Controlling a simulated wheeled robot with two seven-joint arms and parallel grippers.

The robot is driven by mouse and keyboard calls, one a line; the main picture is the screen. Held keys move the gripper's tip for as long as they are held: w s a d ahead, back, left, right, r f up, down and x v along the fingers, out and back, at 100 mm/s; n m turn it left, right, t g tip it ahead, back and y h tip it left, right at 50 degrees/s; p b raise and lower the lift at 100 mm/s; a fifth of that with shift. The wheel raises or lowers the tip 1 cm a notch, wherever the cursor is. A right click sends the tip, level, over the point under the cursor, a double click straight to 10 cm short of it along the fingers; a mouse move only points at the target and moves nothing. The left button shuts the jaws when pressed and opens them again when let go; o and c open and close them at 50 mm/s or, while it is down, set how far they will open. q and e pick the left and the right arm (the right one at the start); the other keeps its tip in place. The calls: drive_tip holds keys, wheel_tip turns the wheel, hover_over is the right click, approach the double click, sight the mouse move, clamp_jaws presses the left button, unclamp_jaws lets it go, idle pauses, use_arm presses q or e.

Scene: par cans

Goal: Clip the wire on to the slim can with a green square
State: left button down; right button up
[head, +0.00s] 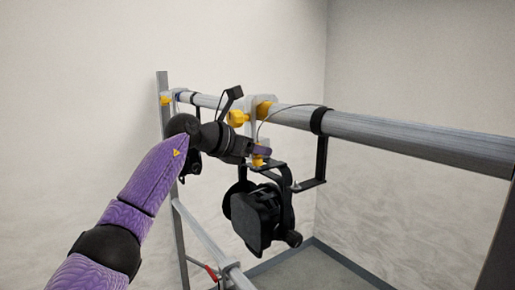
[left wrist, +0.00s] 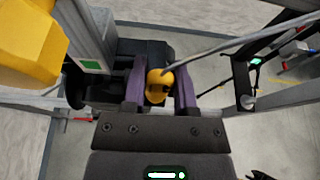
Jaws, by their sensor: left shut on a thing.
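A black can (head: 258,215) hangs by a bracket below the horizontal rail. A second dark can (head: 190,165) hangs further back, partly hidden by my left arm. My left gripper (head: 262,152) is just above the front can, its purple fingers shut on the yellow clip (left wrist: 158,87) at the wire's end. The clip also shows in the head view (head: 258,161). The wire (left wrist: 235,42) runs from it up to the rail. In the left wrist view, a green square (left wrist: 90,65) lies left of the fingers by a black body (left wrist: 150,50). I cannot tell whether clip and can touch. My right gripper is not seen.
The grey rail (head: 400,138) crosses from the upright post (head: 163,110) to the right edge, with a yellow-knobbed clamp (head: 238,117) near the gripper. Another green mark (left wrist: 255,60) shows at the right in the wrist view. Plain walls stand behind.

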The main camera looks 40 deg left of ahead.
use_arm(q)
drive_tip(key=shift+f, duration=0.4)
idle(0.6)
drive_tip(key=shift+c, duration=1.6)
unclamp_jaws()
drive_tip(key=shift+s+a+b, duration=0.15)
drive_tip(key=shift+s+b, duration=0.2)
drive_tip(key=shift+b, duration=0.15)
drive_tip(key=b+v, duration=0.3)
drive_tip(key=v, duration=0.6)
drive_tip(key=shift+r, duration=0.15)
